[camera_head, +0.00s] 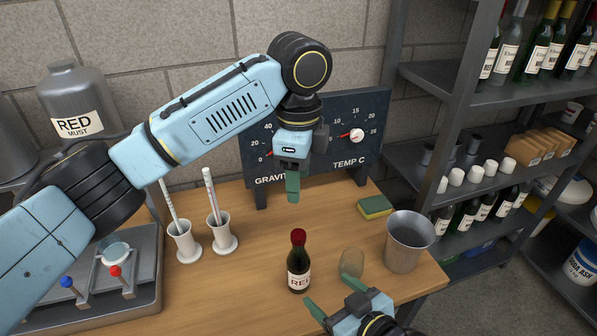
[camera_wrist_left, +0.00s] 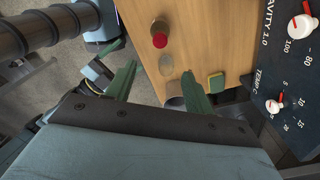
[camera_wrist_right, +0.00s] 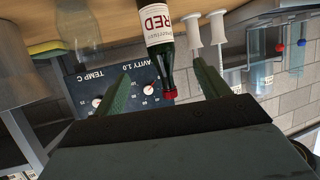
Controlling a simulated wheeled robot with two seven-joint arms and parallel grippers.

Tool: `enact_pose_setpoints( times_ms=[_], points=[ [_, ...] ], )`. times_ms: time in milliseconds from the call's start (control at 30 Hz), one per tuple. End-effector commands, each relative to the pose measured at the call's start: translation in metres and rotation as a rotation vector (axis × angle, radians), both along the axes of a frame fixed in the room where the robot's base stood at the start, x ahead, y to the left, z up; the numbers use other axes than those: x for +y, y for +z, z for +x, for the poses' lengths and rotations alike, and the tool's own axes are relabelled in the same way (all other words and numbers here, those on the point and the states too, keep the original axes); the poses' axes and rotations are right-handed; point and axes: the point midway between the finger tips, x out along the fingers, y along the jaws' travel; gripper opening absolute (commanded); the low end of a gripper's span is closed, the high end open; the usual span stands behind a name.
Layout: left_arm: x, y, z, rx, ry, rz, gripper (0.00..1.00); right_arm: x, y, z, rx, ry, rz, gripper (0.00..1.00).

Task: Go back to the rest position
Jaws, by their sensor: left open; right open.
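My left gripper (camera_head: 293,185) hangs in front of the dark gauge board, above the wooden table, with its fingers pointing down. In the left wrist view its green fingers (camera_wrist_left: 158,85) stand apart with nothing between them. My right gripper (camera_head: 338,302) is low at the table's front edge, right of centre. In the right wrist view its fingers (camera_wrist_right: 160,90) are apart. A red-capped bottle labelled RED (camera_head: 298,262) stands upright on the table beyond the right gripper; its neck shows between the fingers in the right wrist view (camera_wrist_right: 163,60), but I see no contact.
A clear glass (camera_head: 351,263) and a metal cup (camera_head: 408,242) stand right of the bottle, near a sponge (camera_head: 375,206). Two white cylinders (camera_head: 184,242) hold rods on the left. The gauge board (camera_head: 340,110) stands behind. Shelves (camera_head: 440,80) with bottles are on the right.

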Motion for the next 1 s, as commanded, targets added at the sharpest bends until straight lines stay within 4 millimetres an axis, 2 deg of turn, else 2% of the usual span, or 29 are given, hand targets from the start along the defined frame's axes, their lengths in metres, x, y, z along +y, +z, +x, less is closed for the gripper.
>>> enact_pose_setpoints(
  times_ms=[433, 533, 667, 767, 1000],
  points=[
    [0.000, -0.001, 0.000, 0.000, 0.000, -0.001, 0.53, 0.000, 0.000, 0.000, 0.000, 0.000, 0.000, 0.74],
    [-0.003, -0.010, -0.004, 0.006, 0.005, -0.017, 0.53, -0.002, -0.001, -0.002, 0.011, -0.006, -0.006, 0.74],
    [-0.011, -0.040, -0.018, 0.020, 0.037, -0.081, 0.53, -0.009, -0.004, -0.007, 0.053, -0.030, -0.027, 0.74],
    [-0.018, -0.069, -0.034, 0.031, 0.095, -0.158, 0.53, -0.019, -0.007, -0.014, 0.103, -0.057, -0.054, 0.74],
    [-0.020, -0.126, -0.072, 0.047, 0.325, -0.339, 0.53, -0.045, -0.016, -0.034, 0.237, -0.128, -0.122, 0.74]
  ],
)
